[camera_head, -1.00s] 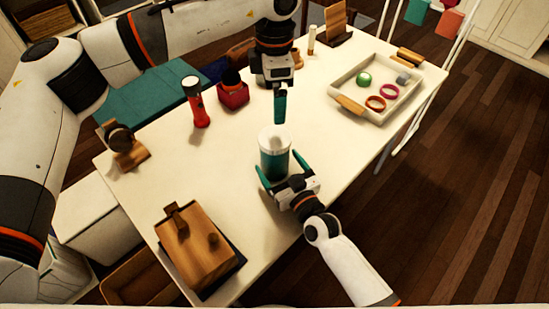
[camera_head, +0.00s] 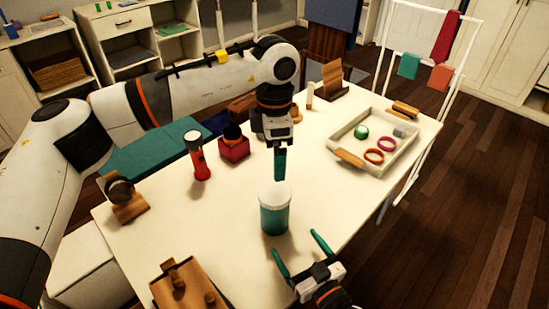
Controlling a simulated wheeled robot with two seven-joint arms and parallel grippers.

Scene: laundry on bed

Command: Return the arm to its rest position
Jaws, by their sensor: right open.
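My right gripper (camera_head: 300,245) is in the lower middle of the head view. Its two teal fingers are spread and nothing is between them. A teal jar with a white lid (camera_head: 274,213) stands upright on the white table, just beyond the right fingertips and apart from them. My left gripper (camera_head: 279,178) points straight down over the table behind the jar. Its teal fingers overlap in this view, so I cannot tell whether they are apart. I see nothing hanging from it.
A white tray (camera_head: 345,141) with coloured rings and small items lies at the right. A red flashlight (camera_head: 200,163), a red box (camera_head: 234,150) and a wooden watch stand (camera_head: 127,207) are at the left. A wooden box (camera_head: 182,287) is at the near left. Clear table surrounds the jar.

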